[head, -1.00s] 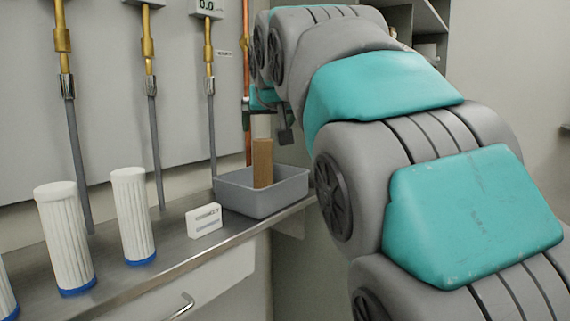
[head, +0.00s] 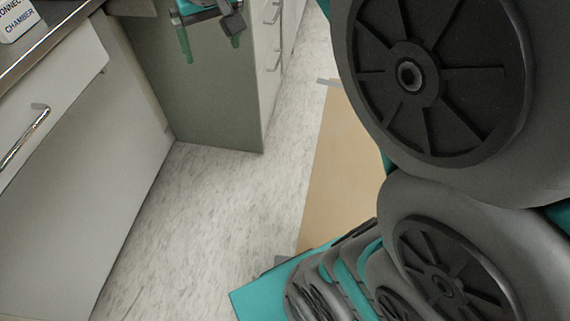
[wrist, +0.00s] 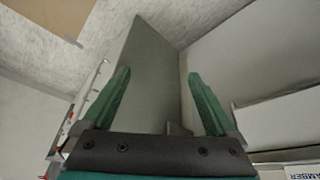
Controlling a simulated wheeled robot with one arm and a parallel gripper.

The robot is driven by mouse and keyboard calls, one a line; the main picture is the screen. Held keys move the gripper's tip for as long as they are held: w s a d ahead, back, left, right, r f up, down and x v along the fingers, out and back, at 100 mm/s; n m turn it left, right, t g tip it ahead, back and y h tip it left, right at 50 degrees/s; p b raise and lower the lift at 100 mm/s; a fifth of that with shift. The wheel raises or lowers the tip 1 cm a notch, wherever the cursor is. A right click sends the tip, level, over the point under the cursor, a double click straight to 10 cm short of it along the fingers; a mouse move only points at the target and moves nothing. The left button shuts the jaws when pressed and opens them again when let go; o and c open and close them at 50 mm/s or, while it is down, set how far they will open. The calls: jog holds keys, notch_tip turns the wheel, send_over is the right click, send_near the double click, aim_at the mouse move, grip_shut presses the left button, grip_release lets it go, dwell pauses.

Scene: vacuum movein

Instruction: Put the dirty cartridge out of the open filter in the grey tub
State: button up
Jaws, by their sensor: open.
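My gripper (head: 210,40) hangs at the top of the head view, in front of a grey-green cabinet side. Its two green fingers are spread apart. In the wrist view the fingers (wrist: 160,76) are also apart, with nothing between them. The dirty cartridge, the grey tub and the open filter are in neither current view.
A metal counter edge (head: 50,45) with a white lettered sign (head: 18,18) is at the upper left. White drawers (head: 45,135) are below it. The cabinet side (head: 215,100) stands beyond. Speckled floor (head: 215,220) lies clear, with a tan floor patch (head: 340,170) to the right.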

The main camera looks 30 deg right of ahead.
jog(key=s+d+f+g, duration=0.1)
jog(key=s+f+g, duration=0.2)
jog(key=s+f, duration=0.5)
jog(key=s+d+f+g, duration=0.2)
jog(key=s+f, duration=0.7)
jog(key=s, duration=0.8)
jog(key=shift+s+d+f+g, duration=0.25)
jog(key=shift+s+f+g, duration=0.05)
jog(key=shift+g, duration=0.4)
